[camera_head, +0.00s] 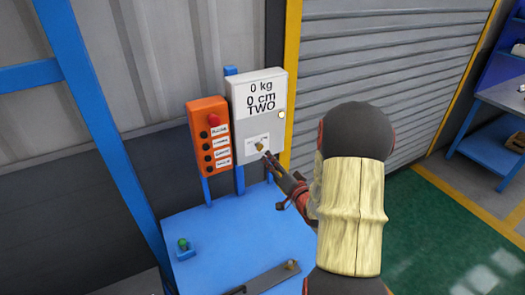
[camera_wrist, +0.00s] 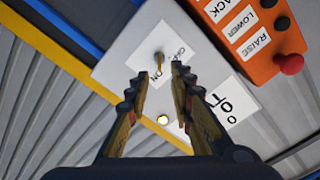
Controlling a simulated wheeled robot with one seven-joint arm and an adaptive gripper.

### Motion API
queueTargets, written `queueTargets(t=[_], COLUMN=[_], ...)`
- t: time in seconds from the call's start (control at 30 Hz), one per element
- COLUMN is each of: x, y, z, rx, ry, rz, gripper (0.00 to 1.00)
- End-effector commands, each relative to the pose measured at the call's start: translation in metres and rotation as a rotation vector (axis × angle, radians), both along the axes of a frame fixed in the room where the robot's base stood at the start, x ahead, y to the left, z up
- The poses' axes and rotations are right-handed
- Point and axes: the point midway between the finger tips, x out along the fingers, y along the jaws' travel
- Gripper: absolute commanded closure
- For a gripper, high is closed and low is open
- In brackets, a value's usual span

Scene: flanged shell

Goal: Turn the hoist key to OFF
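The hoist key (camera_head: 259,147) is a small brass-coloured key on a white label plate low on the white display box (camera_head: 278,88), which reads "0 kg", "0 cm", "TWO". In the wrist view the key (camera_wrist: 158,62) stands out from the plate, just beyond my fingertips. Lettering on the plate beside it is partly covered, and I cannot tell surely which mark the key points to. My gripper (camera_head: 268,157) is just right of and below the key. In the wrist view my gripper (camera_wrist: 159,72) is open, its fingers apart and nothing between them.
An orange button pendant (camera_head: 208,138) with a red knob stands just left of the box. A lit round lamp (camera_head: 282,115) is on the box. A blue table (camera_head: 225,235) below carries a green button unit (camera_head: 184,247) and a dark flat bar (camera_head: 272,278).

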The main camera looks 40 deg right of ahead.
Motion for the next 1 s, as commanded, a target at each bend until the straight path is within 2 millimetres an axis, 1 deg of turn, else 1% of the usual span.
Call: queueTargets(t=[0.17,0.4,0.53,0.7,0.93,1.0], x=[0.015,0.052,0.066,0.075,0.075,0.075], y=[-0.003,-0.011,-0.016,-0.018,-0.018,-0.018], z=[-0.002,-0.002,-0.002,-0.001,-0.001,-0.001], rx=[0.013,0.013,0.013,0.012,0.012,0.012], ry=[0.000,0.001,0.002,0.002,0.002,0.002], rz=[0.002,0.001,-0.001,-0.001,-0.002,-0.002], gripper=[0.77,0.77,0.77,0.77,0.77,0.80])
